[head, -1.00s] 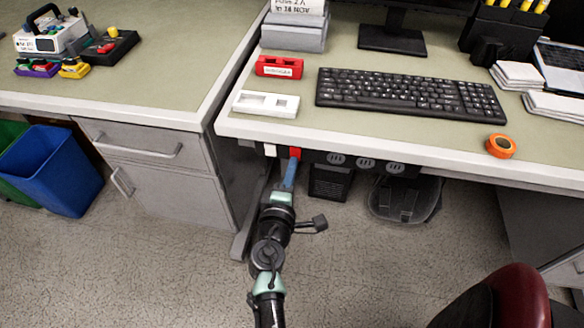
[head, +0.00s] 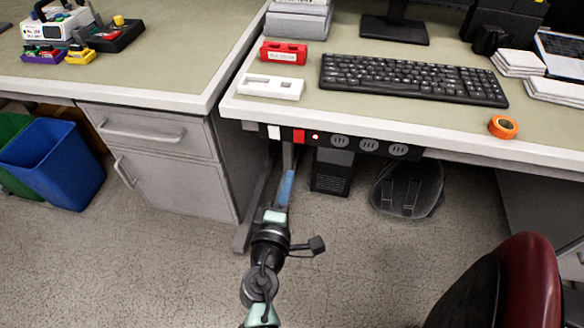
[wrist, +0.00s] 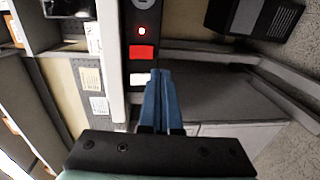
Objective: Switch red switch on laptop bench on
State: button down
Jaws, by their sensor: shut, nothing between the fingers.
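The red switch (head: 299,136) sits on a black power strip (head: 356,144) under the front edge of the laptop bench (head: 420,138). A small red light (head: 315,137) glows just right of it. A white switch (head: 274,131) is on its left. In the wrist view the red switch (wrist: 141,52) lies between the lit light (wrist: 141,31) and the white switch (wrist: 144,79). My gripper (head: 288,174) is shut and empty, its blue fingers below the strip and apart from the red switch. In the wrist view the fingertips (wrist: 160,73) appear beside the white switch.
The bench holds a keyboard (head: 410,79), orange tape (head: 503,127), red and white blocks and a laptop (head: 562,55). A grey cabinet (head: 160,160) stands left, a red chair (head: 530,282) at lower right. A black box (head: 332,170) is under the bench.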

jog(key=shift+f+b+v, duration=0.1)
jog(key=shift+f+v, duration=0.1)
jog(key=shift+v, duration=0.7)
jog(key=shift+f+b+v, duration=0.15)
jog(key=shift+v, duration=0.75)
jog(key=shift+f+b+v, duration=0.1)
jog(key=shift+f+v, duration=0.1)
jog(key=shift+v, duration=0.65)
jog(key=w+d+r+m+t+h, duration=0.15)
jog(key=r+m, duration=0.45)
jog(key=r, duration=0.9)
jog(key=w+d+r+m+t+h, duration=0.1)
jog(key=w+d+r+m+t, duration=0.3)
jog(key=r, duration=1.1)
jog(key=s+a+r+m+t+y, duration=0.25)
jog(key=s+r, duration=0.65)
jog(key=r, duration=0.5)
jog(key=s+a+r+m+t+y, duration=0.1)
jog(key=s+r+m+t+y, duration=0.25)
jog(key=s+r, duration=0.75)
jog(key=w+r+p, duration=0.2)
jog(key=r+p, duration=0.7)
jog(key=r, duration=0.1)
jog(key=w+r+p, duration=0.2)
jog(key=r+p, duration=0.8)
jog(key=shift+g, duration=0.35)
jog(key=shift+w+r, duration=0.1)
jog(key=shift+w, duration=0.05)
